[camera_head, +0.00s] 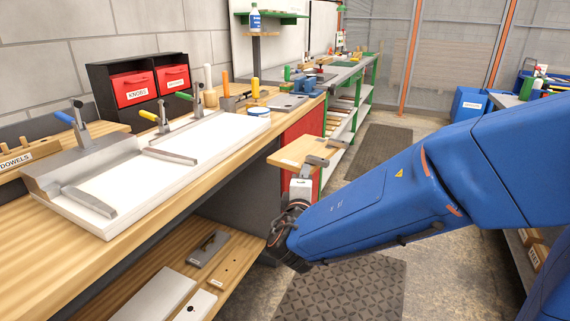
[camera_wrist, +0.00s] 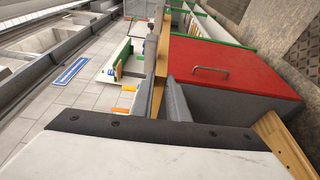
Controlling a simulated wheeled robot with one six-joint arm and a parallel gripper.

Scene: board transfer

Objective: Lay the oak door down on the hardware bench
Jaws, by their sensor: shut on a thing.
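The oak door (camera_head: 295,150) is a pale wooden board. My gripper (camera_head: 304,172) is shut on it near its right end and holds it out roughly flat beside the right end of the long wooden bench (camera_head: 180,195). In the wrist view the door shows as a narrow wood strip (camera_wrist: 159,92) between the grey fingers of my gripper (camera_wrist: 162,75). Most of its face is hidden there. I see no label reading hardware bench; the near bench carries red bins (camera_head: 132,87), one marked KNOBS.
A white panel (camera_head: 160,165) lies in a grey clamping jig (camera_head: 70,165) on the near bench. A red cabinet (camera_wrist: 225,70) is close to my gripper. A green-framed bench (camera_head: 345,75) stands farther back.

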